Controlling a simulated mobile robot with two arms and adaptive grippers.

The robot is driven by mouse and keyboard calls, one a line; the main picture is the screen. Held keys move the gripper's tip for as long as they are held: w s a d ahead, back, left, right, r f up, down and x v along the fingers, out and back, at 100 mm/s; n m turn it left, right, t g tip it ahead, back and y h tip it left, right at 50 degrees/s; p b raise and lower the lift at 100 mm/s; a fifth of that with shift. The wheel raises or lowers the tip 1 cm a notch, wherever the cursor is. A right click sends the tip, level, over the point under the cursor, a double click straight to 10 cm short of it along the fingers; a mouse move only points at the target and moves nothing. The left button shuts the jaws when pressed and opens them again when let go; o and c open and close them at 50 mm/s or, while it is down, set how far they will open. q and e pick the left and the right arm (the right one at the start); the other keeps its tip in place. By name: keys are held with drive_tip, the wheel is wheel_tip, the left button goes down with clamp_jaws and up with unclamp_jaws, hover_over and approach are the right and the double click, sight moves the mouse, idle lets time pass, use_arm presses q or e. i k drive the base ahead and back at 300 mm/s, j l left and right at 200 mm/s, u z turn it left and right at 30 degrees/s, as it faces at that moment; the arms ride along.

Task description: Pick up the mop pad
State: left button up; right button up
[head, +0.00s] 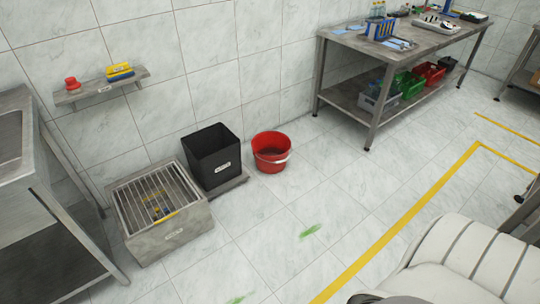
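A stack of yellow and blue flat items (120,70) lies on the small wall shelf (92,91) at the upper left in the head view. It may be or include the mop pad, but it is too small to tell. A red object (72,83) sits on the same shelf, left of the stack. Neither of my grippers shows in this view.
A grated grey box (179,242), a black bin (212,159) and a red bucket (272,152) stand along the wall. A metal bench (19,165) is at the left, a worktable (437,44) at the back right. Green smears (310,231) mark the otherwise open floor.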

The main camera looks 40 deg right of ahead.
sight(117, 72)
drive_tip(key=u, duration=0.35)
drive_tip(key=i+l+u, duration=0.25)
drive_tip(key=l+u, duration=0.25)
drive_tip(key=l, duration=0.15)
drive_tip(key=i+l+u, duration=0.15)
drive_tip(key=l+u, duration=0.3)
drive_tip(key=l, duration=0.2)
drive_tip(key=l+u, duration=0.5)
drive_tip(key=l, duration=0.2)
